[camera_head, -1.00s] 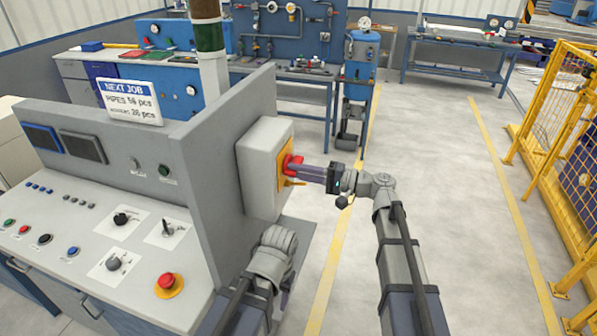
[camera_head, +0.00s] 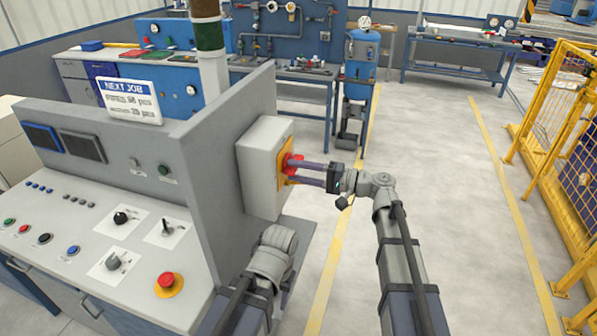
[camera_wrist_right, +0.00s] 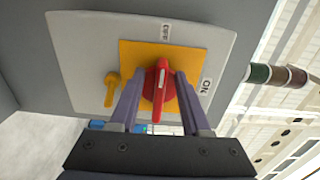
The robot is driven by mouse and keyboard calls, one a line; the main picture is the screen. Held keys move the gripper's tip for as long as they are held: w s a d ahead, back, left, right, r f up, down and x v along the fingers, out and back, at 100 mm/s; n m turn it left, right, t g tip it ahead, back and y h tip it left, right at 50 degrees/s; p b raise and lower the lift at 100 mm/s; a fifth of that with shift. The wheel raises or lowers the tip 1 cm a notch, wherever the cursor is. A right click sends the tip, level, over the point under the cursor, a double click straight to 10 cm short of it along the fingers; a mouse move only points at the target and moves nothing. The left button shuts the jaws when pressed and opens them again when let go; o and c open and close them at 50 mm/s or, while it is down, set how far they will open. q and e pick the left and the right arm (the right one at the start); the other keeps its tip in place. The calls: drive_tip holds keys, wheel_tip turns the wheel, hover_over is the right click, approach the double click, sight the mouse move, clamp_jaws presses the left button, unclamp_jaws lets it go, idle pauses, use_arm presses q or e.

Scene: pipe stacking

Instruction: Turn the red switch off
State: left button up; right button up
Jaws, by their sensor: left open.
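The red switch (camera_wrist_right: 160,88) is a rotary handle on a yellow plate (camera_wrist_right: 135,50), on the front of a light grey box (camera_head: 258,165). In the right wrist view its white-marked end points up towards the OFF label (camera_wrist_right: 165,31); the ON label (camera_wrist_right: 206,86) is to the right. My right gripper (camera_head: 300,171) is at the switch, its fingers spread on either side of the handle with small gaps. It also shows in the right wrist view (camera_wrist_right: 158,80). My left gripper (camera_head: 285,296) is low beside the console, mostly hidden by its own arm.
A yellow lever (camera_wrist_right: 111,89) sits left of the switch in the right wrist view. The control console (camera_head: 100,235), with knobs and a red stop button (camera_head: 168,282), stands at the left. Open floor (camera_head: 440,200) lies to the right, up to a yellow fence (camera_head: 560,150).

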drive_tip(key=v, duration=0.8)
drive_tip(key=shift+a, duration=0.1)
idle(0.3)
drive_tip(key=s+a+f+n+g+h, duration=0.2)
drive_tip(key=s+a+f+g+h, duration=0.15)
drive_tip(key=s+f, duration=0.4)
drive_tip(key=s+a+f+n+g+h, duration=0.2)
drive_tip(key=s+a+f+h, duration=0.35)
drive_tip(key=f, duration=0.25)
drive_tip(key=s+d+f+n+h, duration=0.3)
drive_tip(key=s+d+f+h, duration=0.3)
drive_tip(key=s+d+h, duration=0.1)
drive_tip(key=s+h, duration=0.1)
drive_tip(key=h, duration=0.1)
drive_tip(key=shift+s+d+h, duration=0.2)
drive_tip(key=shift+s+h, duration=0.1)
drive_tip(key=shift+s, duration=0.1)
drive_tip(key=shift+f, duration=0.1)
